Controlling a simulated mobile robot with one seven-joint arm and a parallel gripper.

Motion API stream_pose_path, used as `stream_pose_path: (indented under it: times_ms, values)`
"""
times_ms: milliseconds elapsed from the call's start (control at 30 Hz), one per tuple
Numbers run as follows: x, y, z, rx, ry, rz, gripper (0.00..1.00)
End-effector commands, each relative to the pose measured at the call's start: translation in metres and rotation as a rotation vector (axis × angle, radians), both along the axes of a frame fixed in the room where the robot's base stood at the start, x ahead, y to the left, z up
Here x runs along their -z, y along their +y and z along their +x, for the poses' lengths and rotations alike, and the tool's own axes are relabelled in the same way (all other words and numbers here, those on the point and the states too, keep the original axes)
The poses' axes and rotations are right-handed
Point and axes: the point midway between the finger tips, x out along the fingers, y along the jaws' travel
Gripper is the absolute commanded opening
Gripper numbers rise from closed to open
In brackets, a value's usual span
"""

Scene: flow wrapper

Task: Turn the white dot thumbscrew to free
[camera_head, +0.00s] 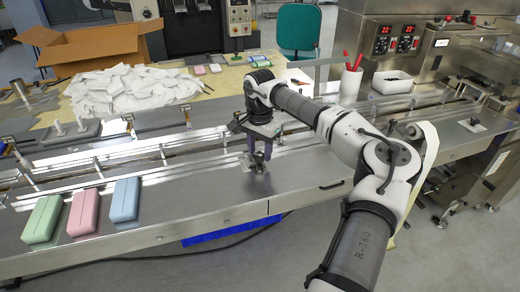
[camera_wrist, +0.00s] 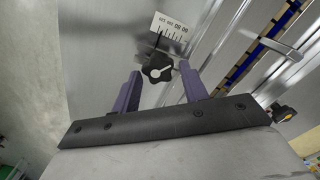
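A black lobed thumbscrew (camera_wrist: 158,68) stands on the steel machine bed beside a white scale plate (camera_wrist: 171,28) with printed marks. A small pale spot shows on its top, but I cannot tell for sure that it is the white dot. My gripper (camera_wrist: 161,72) points down at it with two purple fingers apart, one on each side of the knob. I see no clear contact. In the head view, my gripper (camera_head: 257,157) is low over the bed, and the thumbscrew (camera_head: 259,167) shows dark under the fingers, partly hidden.
Another dark knob (camera_head: 473,122) sits on a plate at the right. Green (camera_head: 43,220), pink (camera_head: 83,212) and blue (camera_head: 125,200) packs lie on the bed at the left. Guide rails (camera_head: 110,163) run behind my gripper. A white cup (camera_head: 351,82) holds red-handled tools.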

Motion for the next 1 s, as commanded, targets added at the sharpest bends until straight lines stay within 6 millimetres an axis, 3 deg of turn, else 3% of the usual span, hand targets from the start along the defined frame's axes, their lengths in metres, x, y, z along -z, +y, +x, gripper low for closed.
stream_pose_path:
  times_ms: [100,467,567,1000]
  values:
    - [0.0,0.0,0.0,0.0,0.001,-0.001,0.56]
    - [-0.006,-0.001,0.0,0.002,0.001,-0.001,0.56]
    - [-0.02,-0.001,0.001,0.002,-0.002,-0.003,0.56]
    - [-0.115,0.0,0.0,0.001,-0.001,-0.002,0.56]
